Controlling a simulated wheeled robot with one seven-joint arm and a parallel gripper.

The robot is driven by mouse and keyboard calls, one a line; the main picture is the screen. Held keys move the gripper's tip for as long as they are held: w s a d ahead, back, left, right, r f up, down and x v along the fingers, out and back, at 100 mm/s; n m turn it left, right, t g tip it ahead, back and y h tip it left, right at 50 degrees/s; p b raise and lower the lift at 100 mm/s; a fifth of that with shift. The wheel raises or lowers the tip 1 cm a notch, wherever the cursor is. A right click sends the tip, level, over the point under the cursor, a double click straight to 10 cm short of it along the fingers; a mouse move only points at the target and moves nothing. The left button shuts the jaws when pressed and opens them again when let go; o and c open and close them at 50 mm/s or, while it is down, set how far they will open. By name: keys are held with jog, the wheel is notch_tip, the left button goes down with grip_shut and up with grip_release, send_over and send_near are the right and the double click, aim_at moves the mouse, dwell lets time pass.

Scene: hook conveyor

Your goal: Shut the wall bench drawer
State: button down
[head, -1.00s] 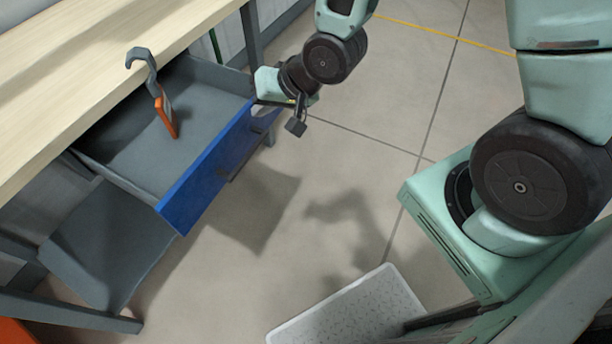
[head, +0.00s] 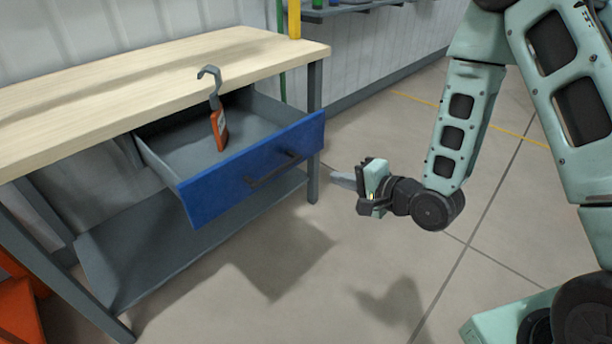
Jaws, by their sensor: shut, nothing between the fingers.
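The wall bench drawer (head: 225,190) has a blue front and grey inside, and it stands pulled out from under the bench's wooden top (head: 130,78). A dark bar handle (head: 275,170) runs across the blue front. A grey hook with an orange handle (head: 219,128) stands up out of the open drawer, its tip above the drawer walls. My gripper (head: 342,180) is shut and empty, in front of the drawer's right end and pointing left toward it. A gap shows between the fingertips and the blue front.
A grey lower shelf (head: 150,250) lies under the drawer, and a grey bench leg (head: 314,130) stands behind its right end. An orange object (head: 18,300) is at the lower left. The floor (head: 330,270) in front of the drawer is clear.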

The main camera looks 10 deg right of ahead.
aim_at(295, 163)
jog(key=shift+r+b+x, duration=0.15)
jog(key=shift+b+x, duration=0.95)
jog(key=shift+x, duration=0.8)
jog(key=shift+r+b+x, duration=0.2)
jog(key=shift+b+x, duration=0.95)
jog(key=shift+x, duration=0.75)
jog(key=shift+r+b+x, duration=0.15)
jog(key=shift+b+x, duration=0.95)
jog(key=shift+x, duration=0.8)
jog(key=shift+w+a, duration=0.15)
jog(key=shift+w, duration=0.1)
